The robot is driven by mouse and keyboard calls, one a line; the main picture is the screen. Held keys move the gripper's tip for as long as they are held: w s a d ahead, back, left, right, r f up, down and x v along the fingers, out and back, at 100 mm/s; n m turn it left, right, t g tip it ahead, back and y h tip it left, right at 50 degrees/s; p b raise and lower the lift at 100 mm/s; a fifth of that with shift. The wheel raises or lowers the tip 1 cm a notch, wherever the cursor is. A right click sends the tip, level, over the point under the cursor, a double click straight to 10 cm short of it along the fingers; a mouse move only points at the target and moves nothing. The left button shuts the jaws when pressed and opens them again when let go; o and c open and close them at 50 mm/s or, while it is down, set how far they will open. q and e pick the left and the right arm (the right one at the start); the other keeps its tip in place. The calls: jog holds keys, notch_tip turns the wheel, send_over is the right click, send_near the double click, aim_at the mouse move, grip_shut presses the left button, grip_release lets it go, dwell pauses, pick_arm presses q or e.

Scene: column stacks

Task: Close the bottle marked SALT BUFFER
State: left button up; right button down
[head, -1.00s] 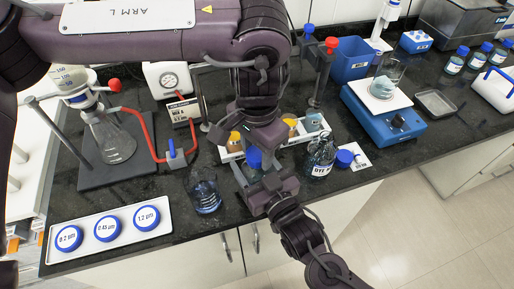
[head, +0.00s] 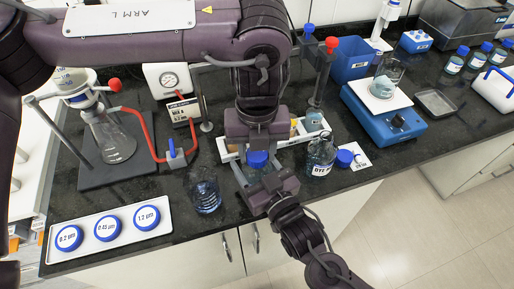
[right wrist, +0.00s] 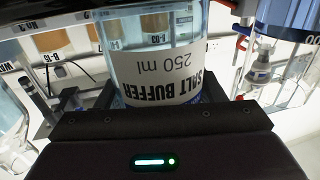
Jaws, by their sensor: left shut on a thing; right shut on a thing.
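The SALT BUFFER bottle (right wrist: 160,70) is clear with a white label, which appears upside down in the right wrist view. My right gripper (head: 252,178) is shut on this bottle, in front of the rack. A blue cap (head: 257,160) shows above the bottle in the head view. My left gripper (head: 257,146) is directly above, pointing down, and is shut on the blue cap. The fingertips are partly hidden, and I cannot tell whether the cap is seated on the neck.
An uncapped bottle (head: 321,158) with a dark-lettered label stands to the right, beside another blue cap (head: 344,158). A glass beaker (head: 205,196) stands to the left. A white rack (head: 231,154) is close behind. A blue balance (head: 385,118) is farther right.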

pick_arm(q)
jog(key=m, duration=0.6)
jog(key=shift+w+m, duration=0.15)
jog(key=shift+m, duration=0.25)
jog(key=m, duration=1)
jog(key=shift+m, duration=0.3)
jog(key=m, duration=0.4)
jog(key=shift+m, duration=0.3)
jog(key=o, duration=1.2)
jog(key=shift+c, duration=0.2)
notch_tip(320, 180, up, 12)
